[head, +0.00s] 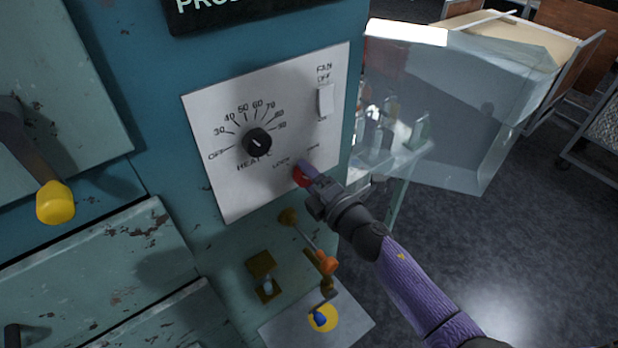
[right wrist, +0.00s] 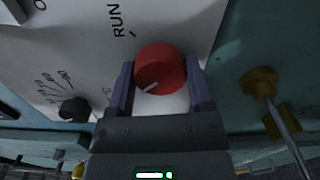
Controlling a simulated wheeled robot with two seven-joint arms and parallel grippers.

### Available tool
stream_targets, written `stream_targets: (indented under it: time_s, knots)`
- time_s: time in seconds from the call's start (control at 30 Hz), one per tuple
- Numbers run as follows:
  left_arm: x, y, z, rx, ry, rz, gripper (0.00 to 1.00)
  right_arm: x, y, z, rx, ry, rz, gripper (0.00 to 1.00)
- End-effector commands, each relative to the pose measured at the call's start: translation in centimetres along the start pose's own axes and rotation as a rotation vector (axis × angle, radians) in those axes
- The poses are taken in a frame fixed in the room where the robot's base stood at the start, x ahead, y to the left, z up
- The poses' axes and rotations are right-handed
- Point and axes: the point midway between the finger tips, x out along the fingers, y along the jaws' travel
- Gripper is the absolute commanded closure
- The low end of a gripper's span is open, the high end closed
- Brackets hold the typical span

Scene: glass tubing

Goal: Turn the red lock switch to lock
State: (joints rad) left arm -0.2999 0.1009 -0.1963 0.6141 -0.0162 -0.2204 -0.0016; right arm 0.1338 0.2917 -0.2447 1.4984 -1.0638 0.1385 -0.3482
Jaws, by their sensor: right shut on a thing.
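The red lock switch (head: 299,179) is a round knob on the white control panel (head: 230,196), between the LOCK and RUN labels. It is mostly hidden by my right gripper (head: 308,177) in the head view. In the right wrist view the red knob (right wrist: 160,66) sits between the two fingers of my right gripper (right wrist: 161,90), which is shut on its sides. The white mark on the knob points to the lower left there, away from the RUN label at top. The LOCK label is largely hidden in that view. My left gripper is not in view.
A black heat dial (head: 257,142) and a white fan switch (head: 325,101) share the panel. Below are an orange-handled lever (head: 327,263) and a blue-tipped toggle (head: 319,318). A yellow-knobbed handle (head: 55,203) sticks out at left. A transparent cover (head: 460,100) stands at right.

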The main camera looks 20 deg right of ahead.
Motion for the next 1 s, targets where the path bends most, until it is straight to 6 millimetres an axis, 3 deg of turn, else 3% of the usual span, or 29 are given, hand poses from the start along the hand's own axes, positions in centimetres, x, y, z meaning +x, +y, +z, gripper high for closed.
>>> stream_targets:
  time_s: [0.7,0.73,0.87,1.0]
  knots:
    - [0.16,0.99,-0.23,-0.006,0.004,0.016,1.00,-0.04,-0.14,-0.04,-0.064,0.001,-0.003,0.93]
    - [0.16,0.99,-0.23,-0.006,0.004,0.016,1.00,-0.04,-0.13,-0.04,-0.064,0.001,-0.003,0.27]
    - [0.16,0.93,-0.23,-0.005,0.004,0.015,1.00,-0.03,-0.10,-0.03,-0.063,0.001,-0.002,0.00]
    - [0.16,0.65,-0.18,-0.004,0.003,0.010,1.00,-0.02,-0.06,-0.02,-0.063,0.001,-0.001,0.00]
